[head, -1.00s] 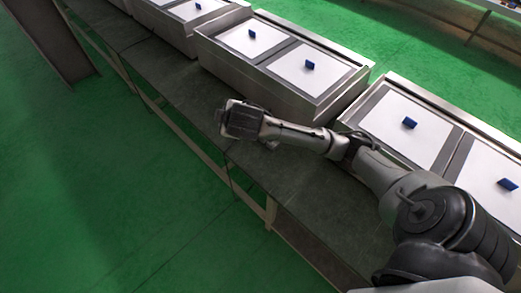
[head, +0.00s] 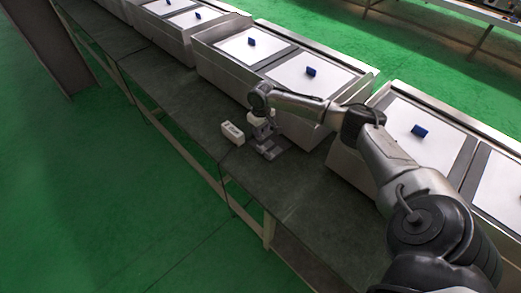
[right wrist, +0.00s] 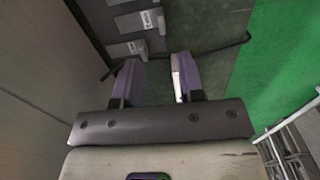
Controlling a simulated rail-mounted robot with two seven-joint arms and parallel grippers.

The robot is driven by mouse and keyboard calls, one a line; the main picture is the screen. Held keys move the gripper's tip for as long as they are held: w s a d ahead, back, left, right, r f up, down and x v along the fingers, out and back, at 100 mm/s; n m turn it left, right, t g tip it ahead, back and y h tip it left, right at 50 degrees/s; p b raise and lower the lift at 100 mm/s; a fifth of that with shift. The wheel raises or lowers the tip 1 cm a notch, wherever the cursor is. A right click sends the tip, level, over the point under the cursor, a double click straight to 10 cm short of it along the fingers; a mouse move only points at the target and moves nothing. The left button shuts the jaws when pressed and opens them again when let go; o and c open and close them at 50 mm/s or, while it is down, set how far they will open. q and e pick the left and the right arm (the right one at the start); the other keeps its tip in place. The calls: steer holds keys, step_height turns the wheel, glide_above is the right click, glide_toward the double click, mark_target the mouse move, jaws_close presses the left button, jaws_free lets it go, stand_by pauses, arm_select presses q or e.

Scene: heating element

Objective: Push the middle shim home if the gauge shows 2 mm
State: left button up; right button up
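My right gripper (head: 268,148) points down over the dark table in the head view. In the right wrist view its two fingers (right wrist: 157,66) stand apart with nothing between them. Grey blocks with pale marked ends, perhaps the shims (right wrist: 140,22), show above and left of the fingers; another grey block (right wrist: 126,48) lies nearest the left finger. The gripper looks apart from them, but I cannot tell the height gap.
A thin black bent rod or cable (right wrist: 215,50) crosses beyond the fingertips. Metal boxes with white panels and blue handles (head: 308,72) line the table's back edge. The table (head: 300,190) is clear toward the front right. Green floor (head: 130,210) lies beyond its edge.

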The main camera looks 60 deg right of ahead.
mark_target(261, 148)
step_height(261, 148, down, 11)
steer(key=b, duration=0.4)
steer(key=shift+f+b, duration=0.3)
steer(key=shift+f, duration=0.3)
steer(key=shift+c, duration=0.4)
steer(key=c, duration=0.6)
steer(key=shift+d, duration=0.1)
